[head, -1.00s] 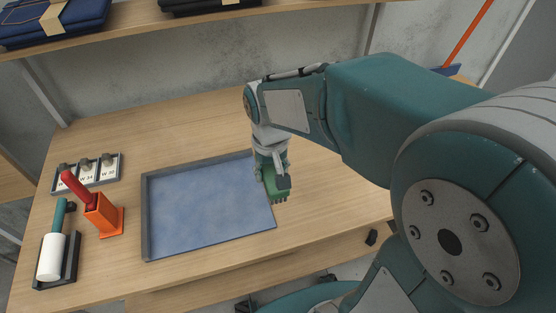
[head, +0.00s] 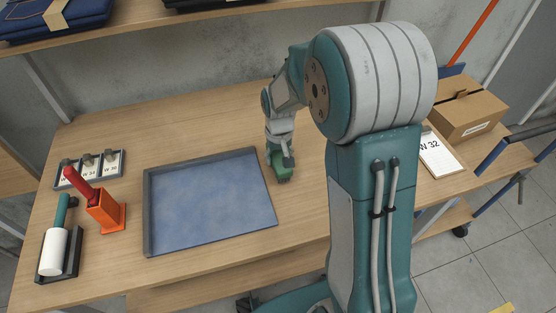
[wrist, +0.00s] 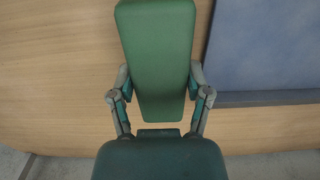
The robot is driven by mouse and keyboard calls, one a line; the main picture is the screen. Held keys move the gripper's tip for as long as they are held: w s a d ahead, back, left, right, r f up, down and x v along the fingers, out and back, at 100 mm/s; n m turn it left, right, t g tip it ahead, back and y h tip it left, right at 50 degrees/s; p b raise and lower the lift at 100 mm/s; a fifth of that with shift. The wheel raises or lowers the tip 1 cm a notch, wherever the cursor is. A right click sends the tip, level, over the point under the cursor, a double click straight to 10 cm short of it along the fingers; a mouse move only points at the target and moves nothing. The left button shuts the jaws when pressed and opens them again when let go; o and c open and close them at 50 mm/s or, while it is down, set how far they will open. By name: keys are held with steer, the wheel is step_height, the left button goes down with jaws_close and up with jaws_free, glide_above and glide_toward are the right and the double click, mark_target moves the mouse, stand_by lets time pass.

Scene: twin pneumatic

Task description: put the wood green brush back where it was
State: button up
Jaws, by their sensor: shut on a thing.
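The green brush (wrist: 158,60) fills the middle of the wrist view, between the two fingers of my gripper (wrist: 160,98). My gripper is shut on the brush. In the head view my gripper (head: 279,158) points down at the tabletop, just right of the blue tray, with the green brush (head: 282,175) below it. I cannot tell whether the brush touches the table. Its underside is hidden in the wrist view.
The blue tray (head: 147,215) lies left of my gripper. An orange holder (head: 106,213) with a red-handled tool, a white roller (head: 52,252) in a dark tray, and several labelled weights (head: 90,166) stand at left. A clipboard (head: 438,155) and cardboard box (head: 465,115) are at right.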

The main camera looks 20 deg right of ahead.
mark_target(280, 155)
steer(key=shift+d+f, duration=0.3)
steer(key=shift+f, duration=0.5)
steer(key=shift+a, duration=0.2)
steer(key=o, duration=1.1)
steer(key=shift+a, duration=0.1)
steer(key=shift+r, duration=0.2)
step_height(280, 155, up, 12)
steer(key=shift+f, duration=0.15)
steer(key=s+r+t, duration=0.2)
steer(key=s+r, duration=0.1)
steer(key=s, duration=0.4)
steer(key=s+r+t, duration=0.1)
steer(key=s+r, duration=0.2)
steer(key=s, duration=0.4)
steer(key=s+r+t, duration=0.2)
steer(key=s+r, duration=0.1)
steer(key=s, duration=0.4)
steer(key=shift+r+t, duration=0.25)
steer(key=shift+t, duration=0.05)
